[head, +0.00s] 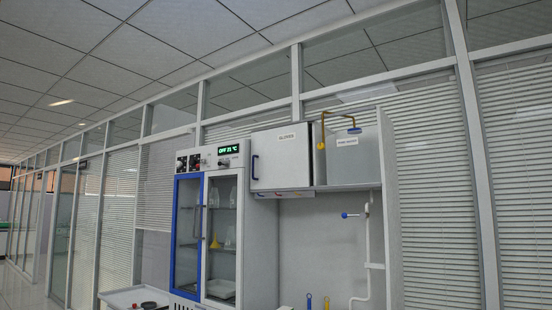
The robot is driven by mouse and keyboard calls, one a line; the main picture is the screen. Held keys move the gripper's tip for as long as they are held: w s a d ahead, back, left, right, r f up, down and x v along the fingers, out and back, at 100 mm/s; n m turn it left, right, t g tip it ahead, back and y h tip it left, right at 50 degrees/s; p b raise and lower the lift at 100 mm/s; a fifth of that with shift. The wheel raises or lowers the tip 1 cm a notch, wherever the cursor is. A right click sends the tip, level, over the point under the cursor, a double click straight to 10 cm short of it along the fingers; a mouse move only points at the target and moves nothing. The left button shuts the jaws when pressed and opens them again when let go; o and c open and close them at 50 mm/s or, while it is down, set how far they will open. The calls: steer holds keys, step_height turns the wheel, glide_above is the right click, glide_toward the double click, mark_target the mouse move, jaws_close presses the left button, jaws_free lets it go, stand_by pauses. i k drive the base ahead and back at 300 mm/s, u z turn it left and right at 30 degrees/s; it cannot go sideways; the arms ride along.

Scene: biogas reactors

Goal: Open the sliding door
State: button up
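A tall grey cabinet with a lit display reading about "OFF 21 °C" (228,150) stands near the middle of the head view. Its front has a blue-framed glass door (187,235) on the left and a white-framed glass panel (221,240) on the right. The blue-framed door looks closed, and a handle shows near its right edge. Which front is the sliding door is not certain. Shelves with glassware and a yellow funnel show behind the right panel. My gripper is not in view.
A closed cupboard labelled "GLOVES" (285,157) with a blue handle sits right of the cabinet. A clear tank (353,160) stands beside it on the shelf. Glazed partitions with blinds run behind; floor shows at far left.

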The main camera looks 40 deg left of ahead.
mark_target(281, 156)
steer(key=u, duration=0.3)
steer(key=i, duration=0.35)
steer(key=u, duration=0.95)
steer(key=i, duration=0.95)
steer(key=u, duration=0.5)
